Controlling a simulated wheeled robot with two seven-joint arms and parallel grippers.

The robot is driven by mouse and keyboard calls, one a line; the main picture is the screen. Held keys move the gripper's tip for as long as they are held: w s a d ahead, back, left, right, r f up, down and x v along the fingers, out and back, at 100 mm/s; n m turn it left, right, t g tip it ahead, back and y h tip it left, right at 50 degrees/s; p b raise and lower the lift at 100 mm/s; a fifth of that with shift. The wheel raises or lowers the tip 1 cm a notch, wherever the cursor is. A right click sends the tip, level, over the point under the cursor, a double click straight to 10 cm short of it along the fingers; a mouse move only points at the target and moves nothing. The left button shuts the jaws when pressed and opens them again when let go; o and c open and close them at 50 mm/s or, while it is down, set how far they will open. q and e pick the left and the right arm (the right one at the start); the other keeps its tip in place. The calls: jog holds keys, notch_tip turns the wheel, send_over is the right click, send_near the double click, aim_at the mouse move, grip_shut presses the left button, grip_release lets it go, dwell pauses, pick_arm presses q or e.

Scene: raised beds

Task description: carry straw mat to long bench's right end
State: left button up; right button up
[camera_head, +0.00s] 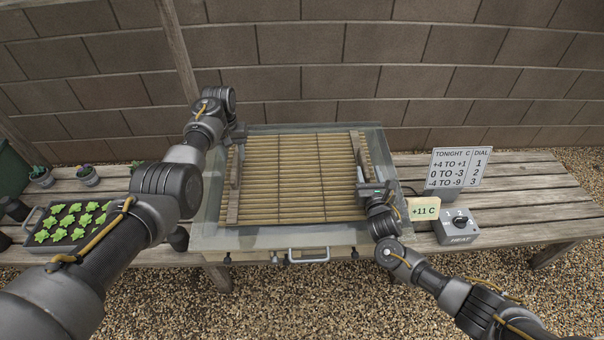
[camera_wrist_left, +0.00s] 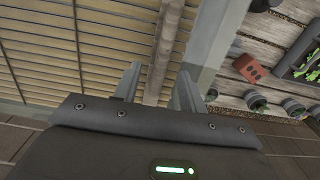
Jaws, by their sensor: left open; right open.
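The straw mat (camera_head: 295,175) lies flat on the glazed lid of a cold frame (camera_head: 210,235) on the long bench (camera_head: 520,210). It has a wooden batten along its left side (camera_head: 234,190) and another along its right side (camera_head: 359,155). My left gripper (camera_head: 238,133) is open at the far end of the left batten. In the left wrist view its fingers (camera_wrist_left: 157,88) stand on either side of that batten (camera_wrist_left: 166,45). My right gripper (camera_head: 374,187) is open at the right batten; whether its fingers straddle it is hard to see.
The bench's right end is clear beyond a dial sign (camera_head: 460,168), a heat dial box (camera_head: 457,227) and a +11 C card (camera_head: 424,209). A seedling tray (camera_head: 70,222) and small pots (camera_head: 87,175) stand at left. A brick wall (camera_head: 300,60) rises behind.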

aim_at(234, 162)
pick_arm(q)
notch_tip(234, 162, down, 2)
jog(key=shift+s+a+f, duration=0.1)
jog(key=shift+a, duration=0.05)
pick_arm(e)
jog(key=shift+w+a, duration=0.2)
jog(key=shift+w, duration=0.85)
pick_arm(q)
jog(key=shift+w+f, duration=0.2)
jog(key=shift+f, duration=0.05)
pick_arm(e)
jog(key=shift+w, duration=0.3)
pick_arm(q)
jog(key=shift+s+f, duration=0.1)
jog(key=shift+f, duration=0.55)
pick_arm(e)
jog(key=shift+w, duration=0.65)
pick_arm(q)
jog(key=shift+f, duration=0.25)
pick_arm(e)
jog(key=shift+w, duration=0.2)
pick_arm(q)
jog(key=shift+c, duration=0.4)
pick_arm(e)
jog(key=shift+c, duration=0.4)
pick_arm(q)
grip_shut()
pick_arm(e)
grip_shut()
